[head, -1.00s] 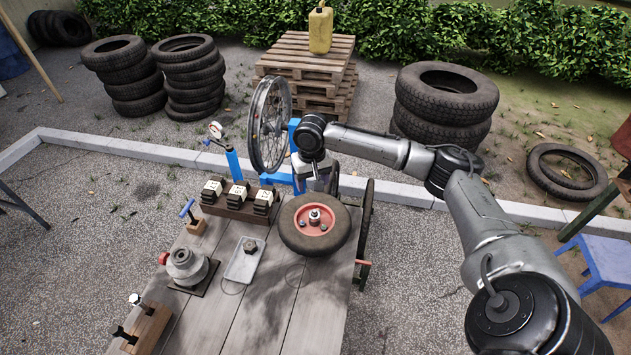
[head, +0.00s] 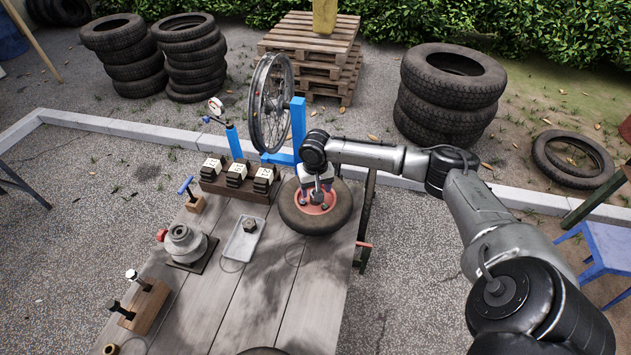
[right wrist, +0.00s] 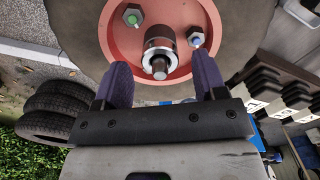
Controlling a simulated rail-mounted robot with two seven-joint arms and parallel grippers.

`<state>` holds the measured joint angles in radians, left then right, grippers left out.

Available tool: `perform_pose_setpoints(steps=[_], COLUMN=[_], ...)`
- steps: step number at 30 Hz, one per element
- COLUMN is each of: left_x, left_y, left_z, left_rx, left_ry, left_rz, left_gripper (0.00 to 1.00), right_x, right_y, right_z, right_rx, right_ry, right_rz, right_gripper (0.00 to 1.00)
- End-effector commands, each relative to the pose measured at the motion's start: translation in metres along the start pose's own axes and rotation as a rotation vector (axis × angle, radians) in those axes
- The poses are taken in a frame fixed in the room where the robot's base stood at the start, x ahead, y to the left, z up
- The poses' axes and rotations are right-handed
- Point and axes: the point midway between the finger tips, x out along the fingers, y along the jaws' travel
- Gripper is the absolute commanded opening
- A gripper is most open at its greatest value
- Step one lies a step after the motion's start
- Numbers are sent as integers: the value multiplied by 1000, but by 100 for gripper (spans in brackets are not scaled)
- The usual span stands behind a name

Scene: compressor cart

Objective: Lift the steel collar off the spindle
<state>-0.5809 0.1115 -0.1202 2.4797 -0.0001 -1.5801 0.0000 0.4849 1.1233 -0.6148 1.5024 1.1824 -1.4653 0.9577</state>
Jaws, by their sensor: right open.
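The steel collar (right wrist: 158,45) is a short bright ring around the spindle (right wrist: 160,68) at the centre of the red hub (right wrist: 100,15). The hub is in a black-tyred wheel (head: 315,217) lying flat on the bench. In the right wrist view my right gripper (right wrist: 162,68) is open, with its two purple-grey fingers either side of the collar and spindle and visible gaps. In the head view my right gripper (head: 318,188) is over the hub and partly hides it. My left gripper is not in view.
A grey tray (head: 236,252) with a nut, a rack of dark blocks (head: 238,186) and a grey round fixture (head: 185,246) stand left of the wheel. A blue stand (head: 298,130) with a spoked rim (head: 270,100) is behind.

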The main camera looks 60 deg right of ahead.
Motion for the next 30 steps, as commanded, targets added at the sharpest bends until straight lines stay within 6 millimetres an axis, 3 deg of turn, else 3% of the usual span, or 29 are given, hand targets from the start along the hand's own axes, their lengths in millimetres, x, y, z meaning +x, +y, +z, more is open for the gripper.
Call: perform_pose_setpoints(steps=[6, 17, 30], left_x=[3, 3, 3], left_y=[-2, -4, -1], left_z=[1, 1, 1], left_rx=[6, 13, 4], left_ry=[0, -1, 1], left_rz=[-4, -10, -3], left_gripper=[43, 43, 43], right_x=[12, 13, 13], right_y=[0, 0, 0], right_z=[0, 0, 0], right_rx=[0, 0, 0], right_ry=[0, 0, 0], right_rz=[1, 1, 1], right_gripper=[65, 64, 22])
